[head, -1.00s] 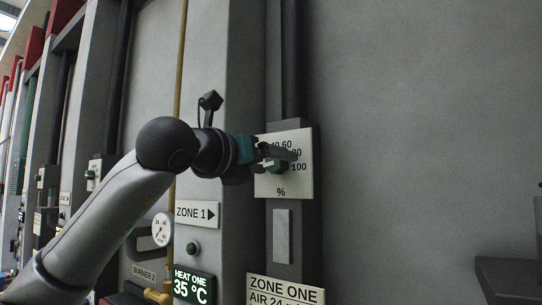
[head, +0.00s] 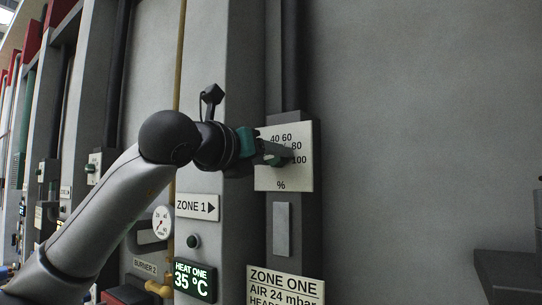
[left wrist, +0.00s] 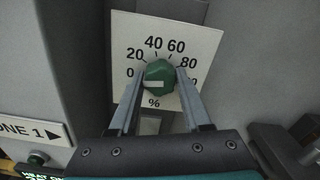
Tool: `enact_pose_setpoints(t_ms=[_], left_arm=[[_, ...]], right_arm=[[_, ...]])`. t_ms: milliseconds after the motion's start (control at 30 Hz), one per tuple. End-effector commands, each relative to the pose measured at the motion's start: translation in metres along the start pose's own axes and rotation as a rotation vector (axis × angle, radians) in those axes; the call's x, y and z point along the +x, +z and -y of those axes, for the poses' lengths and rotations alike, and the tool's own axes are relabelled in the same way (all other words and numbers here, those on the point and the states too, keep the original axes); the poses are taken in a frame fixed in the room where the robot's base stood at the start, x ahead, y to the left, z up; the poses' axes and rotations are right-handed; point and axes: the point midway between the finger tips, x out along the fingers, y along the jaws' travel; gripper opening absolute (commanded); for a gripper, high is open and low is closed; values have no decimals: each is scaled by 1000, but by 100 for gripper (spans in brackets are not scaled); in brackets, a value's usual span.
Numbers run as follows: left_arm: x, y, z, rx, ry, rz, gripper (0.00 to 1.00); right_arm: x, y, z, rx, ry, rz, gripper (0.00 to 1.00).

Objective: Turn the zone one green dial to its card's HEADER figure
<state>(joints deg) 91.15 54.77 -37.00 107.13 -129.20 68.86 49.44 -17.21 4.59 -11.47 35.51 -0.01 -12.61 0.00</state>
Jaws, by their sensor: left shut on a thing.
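The green dial (left wrist: 159,76) sits on a white scale plate (left wrist: 205,40) marked 0 to 100 with a % sign. My left gripper (left wrist: 160,78) has a finger on each side of the dial and is shut on it. A pale bar shows on the dial's face, but I cannot tell which figure the dial points to. In the head view my left gripper (head: 275,156) hides most of the dial and the plate's left side. The zone one card (head: 285,286) is below; its AIR 24 mbar line shows, and the HEADER line is cut off. My right gripper is not in view.
A ZONE 1 arrow sign (head: 197,207), a round gauge (head: 160,225) and a HEAT ONE display reading 35 °C (head: 192,281) are left of the dial's post. A dark ledge (head: 510,275) juts out at lower right. The grey wall between is bare.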

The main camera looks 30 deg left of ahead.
Motion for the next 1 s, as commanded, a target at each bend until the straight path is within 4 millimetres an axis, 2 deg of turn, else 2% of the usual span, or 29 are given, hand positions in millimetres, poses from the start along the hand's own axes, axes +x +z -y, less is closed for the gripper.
enact_pose_setpoints(t_ms=[467,1000], left_arm=[[0,0,0,75,1,1,0],[0,1,1,480,1,4,0]], right_arm=[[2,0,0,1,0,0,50],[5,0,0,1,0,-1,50]])
